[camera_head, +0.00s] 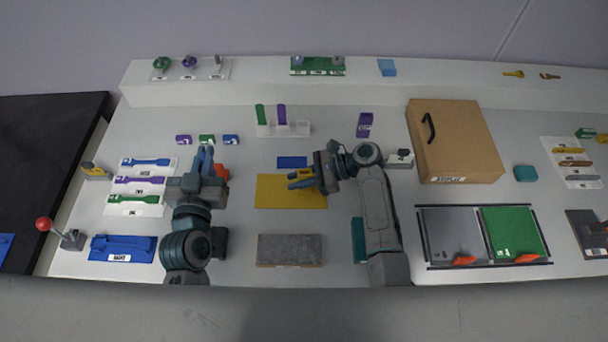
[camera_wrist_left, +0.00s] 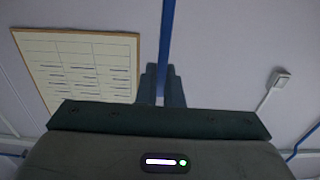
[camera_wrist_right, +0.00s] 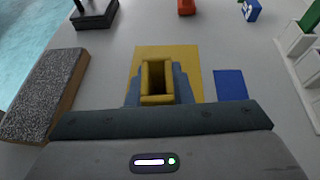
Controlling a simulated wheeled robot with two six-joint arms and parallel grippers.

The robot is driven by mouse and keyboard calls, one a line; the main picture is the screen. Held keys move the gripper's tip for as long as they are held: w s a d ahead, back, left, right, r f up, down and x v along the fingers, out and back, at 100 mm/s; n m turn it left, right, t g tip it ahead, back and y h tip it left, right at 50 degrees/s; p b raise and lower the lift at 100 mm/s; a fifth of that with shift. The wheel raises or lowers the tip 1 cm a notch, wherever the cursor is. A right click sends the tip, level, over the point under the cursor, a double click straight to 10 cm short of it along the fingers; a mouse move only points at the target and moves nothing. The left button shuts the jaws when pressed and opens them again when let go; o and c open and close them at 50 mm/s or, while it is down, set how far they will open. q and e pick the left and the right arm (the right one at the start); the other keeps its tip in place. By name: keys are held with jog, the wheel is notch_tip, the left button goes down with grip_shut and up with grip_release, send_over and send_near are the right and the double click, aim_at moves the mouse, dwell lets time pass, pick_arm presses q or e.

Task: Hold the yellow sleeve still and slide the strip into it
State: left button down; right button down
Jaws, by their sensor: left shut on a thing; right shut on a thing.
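The yellow sleeve (camera_wrist_right: 157,78) is between my right gripper's fingers (camera_wrist_right: 157,92). Its open rectangular mouth faces the right wrist camera. In the head view my right gripper (camera_head: 301,180) is shut on the sleeve over the yellow mat, pointing left. My left gripper (camera_head: 204,160) is to the left of the mat, apart from the sleeve. In the left wrist view its fingers (camera_wrist_left: 163,88) are shut on a long thin blue strip (camera_wrist_left: 167,45), which runs up past the top of the picture. The strip is hard to make out in the head view.
The yellow mat (camera_head: 290,200) lies mid-table, with a blue pad (camera_head: 292,162) behind it and a grey textured block (camera_head: 289,250) in front. A red-orange object (camera_head: 222,172) stands beside my left gripper. A cardboard box (camera_head: 460,145) stands to the right.

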dwell(0.5)
pick_arm(q)
jog(key=w+d+f+m+g+h, duration=0.1)
jog(key=w+d+m+g+h, duration=0.2)
jog(key=w+d+m+h, duration=0.35)
jog(key=w+d+f+m+g+h, duration=0.2)
jog(key=w+d+m+g+h, duration=0.1)
jog(key=d+h, duration=0.5)
jog(key=s+d+r+m+g+h, duration=0.3)
jog(key=d+r+m+g, duration=0.3)
jog(key=r+m+g, duration=0.85)
notch_tip(320, 180, down, 13)
jog(key=n+g, duration=0.2)
jog(key=g, duration=0.1)
jog(key=shift+f, duration=0.15)
jog(key=shift+s+a+f, duration=0.1)
jog(key=shift+f, duration=0.35)
